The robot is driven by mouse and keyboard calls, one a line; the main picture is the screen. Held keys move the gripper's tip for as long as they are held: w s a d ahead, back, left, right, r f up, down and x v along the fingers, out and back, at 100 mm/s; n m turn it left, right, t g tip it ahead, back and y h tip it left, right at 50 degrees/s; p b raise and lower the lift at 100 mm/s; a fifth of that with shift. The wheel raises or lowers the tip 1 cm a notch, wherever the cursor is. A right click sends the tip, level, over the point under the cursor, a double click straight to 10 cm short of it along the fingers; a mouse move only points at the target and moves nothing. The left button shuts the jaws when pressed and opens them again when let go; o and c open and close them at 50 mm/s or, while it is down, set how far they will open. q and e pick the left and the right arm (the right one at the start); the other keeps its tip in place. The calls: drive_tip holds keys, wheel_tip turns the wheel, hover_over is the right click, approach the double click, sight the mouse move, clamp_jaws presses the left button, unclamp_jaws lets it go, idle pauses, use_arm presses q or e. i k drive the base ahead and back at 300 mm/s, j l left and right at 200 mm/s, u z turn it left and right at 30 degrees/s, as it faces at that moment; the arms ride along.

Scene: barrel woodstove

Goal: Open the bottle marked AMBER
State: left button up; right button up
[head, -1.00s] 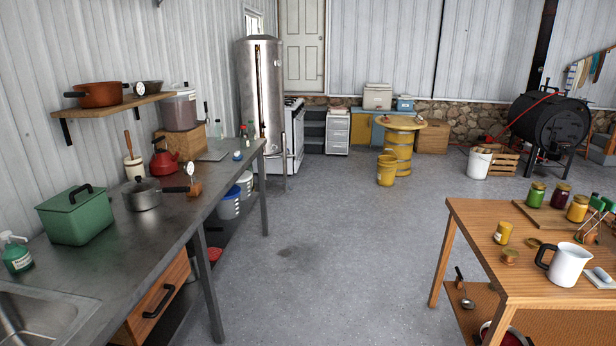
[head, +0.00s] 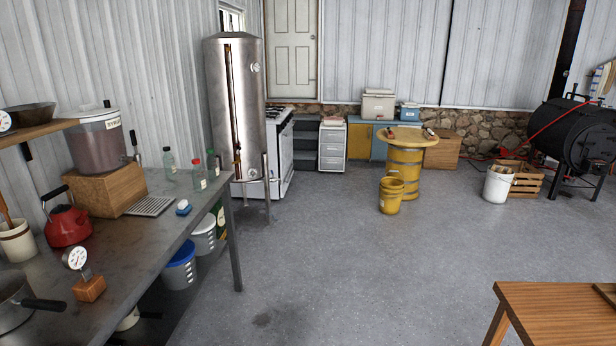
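Several small bottles stand upright at the far end of the steel counter (head: 120,240) on the left. One is a clear-green bottle (head: 169,163) at the back. Neither of my grippers shows in the head view.
A syrup dispenser (head: 99,140) on a wooden block, a red kettle (head: 68,224) and a drip grate (head: 150,206) share the counter. A wooden table (head: 560,310) is at lower right. The grey floor (head: 350,270) between is clear.

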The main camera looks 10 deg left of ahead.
sight(198, 173)
drive_tip(key=i+u, duration=0.15)
drive_tip(key=i, duration=0.35)
drive_tip(key=i+l+u, duration=0.15)
drive_tip(key=i, duration=0.35)
drive_tip(key=i+l+u, duration=0.15)
drive_tip(key=i, duration=0.35)
drive_tip(key=i+l+u, duration=0.15)
drive_tip(key=i, duration=0.35)
drive_tip(key=i+l+u, duration=0.45)
drive_tip(key=u, duration=0.15)
drive_tip(key=i+l+u, duration=0.6)
drive_tip(key=l, duration=0.15)
drive_tip(key=i+l+u, duration=0.1)
drive_tip(key=l+u, duration=0.2)
drive_tip(key=i+l+u, duration=0.1)
drive_tip(key=l+u, duration=0.25)
drive_tip(key=l, duration=0.5)
drive_tip(key=i+u, duration=0.05)
